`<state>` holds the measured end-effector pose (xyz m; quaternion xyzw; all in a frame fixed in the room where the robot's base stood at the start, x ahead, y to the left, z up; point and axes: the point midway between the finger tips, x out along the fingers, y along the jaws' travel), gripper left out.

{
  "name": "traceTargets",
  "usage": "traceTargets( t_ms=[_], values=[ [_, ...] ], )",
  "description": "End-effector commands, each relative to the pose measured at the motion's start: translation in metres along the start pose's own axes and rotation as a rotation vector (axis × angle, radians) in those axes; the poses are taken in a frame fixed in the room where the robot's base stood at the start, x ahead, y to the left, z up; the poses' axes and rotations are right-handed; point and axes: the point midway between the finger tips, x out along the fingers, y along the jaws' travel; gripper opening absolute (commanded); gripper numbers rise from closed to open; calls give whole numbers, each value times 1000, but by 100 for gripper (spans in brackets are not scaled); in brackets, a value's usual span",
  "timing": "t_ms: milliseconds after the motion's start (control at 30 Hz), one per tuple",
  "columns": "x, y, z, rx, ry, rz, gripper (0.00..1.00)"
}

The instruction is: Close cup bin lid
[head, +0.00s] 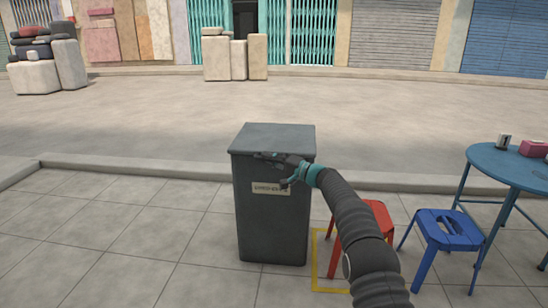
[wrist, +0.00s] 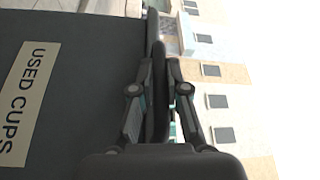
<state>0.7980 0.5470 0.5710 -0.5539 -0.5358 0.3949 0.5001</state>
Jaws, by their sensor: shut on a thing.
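The cup bin (head: 265,222) is a tall dark grey box on the pavement, with a pale label on its front. Its label (wrist: 27,100) reads USED CUPS in the wrist view. The lid (head: 275,138) lies about flat across the bin's top; any small gap under it cannot be made out. My gripper (head: 272,158) is at the lid's front edge. In the wrist view my gripper (wrist: 160,95) has one finger on each side of the dark lid lip (wrist: 159,90) and is shut on it. The bin's inside is hidden.
A red stool (head: 377,214) stands close to the bin's right, partly behind my arm. A blue stool (head: 447,230) and a round blue table (head: 510,166) stand further right. The pavement left of the bin is clear. A kerb (head: 130,168) runs behind.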

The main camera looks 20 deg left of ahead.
Motion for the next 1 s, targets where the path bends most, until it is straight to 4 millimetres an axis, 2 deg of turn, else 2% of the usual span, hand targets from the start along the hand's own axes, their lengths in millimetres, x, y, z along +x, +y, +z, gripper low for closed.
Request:
traceTargets(
  t_ms=[33, 300, 333, 367, 833, 1000],
  values=[
    [2, 7, 5, 3, -10, 6, 0],
    [2, 10, 6, 6, -12, 10, 0],
    [2, 11, 6, 6, -12, 10, 16],
    [1, 11, 6, 6, -12, 11, 24],
    [-4, 8, -1, 4, 1, 9, 25],
    [-13, 7, -2, 5, 1, 9, 25]
  ],
)
